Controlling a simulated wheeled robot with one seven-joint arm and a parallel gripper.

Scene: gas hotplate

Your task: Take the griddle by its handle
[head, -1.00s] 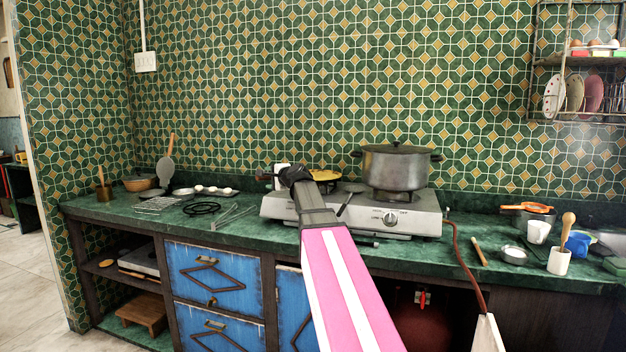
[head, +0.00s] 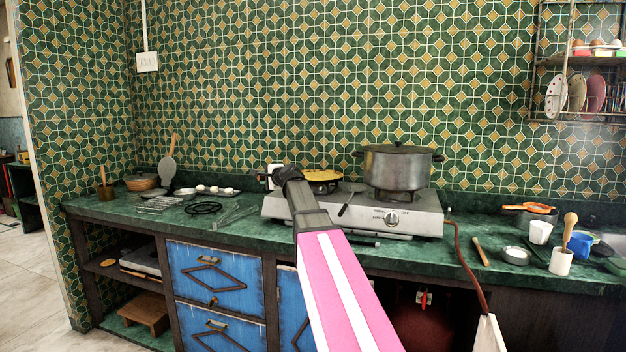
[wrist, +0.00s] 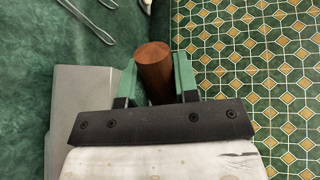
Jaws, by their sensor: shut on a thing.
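The griddle (head: 320,187) is a dark, round pan with a flat yellow food (head: 324,175) on it. It is at the left burner of the stove in the head view, partly hidden behind my arm. Its brown, round wooden handle (wrist: 153,62) shows end-on in the wrist view. My gripper (wrist: 155,78) has its two green fingers closed on either side of this handle and grips it. In the head view my arm hides most of the grip.
The grey gas stove (head: 425,217) carries a large lidded pot (head: 397,168) right of the griddle. Tongs (head: 232,215) and a black ring trivet (head: 203,208) lie on the green counter to the left.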

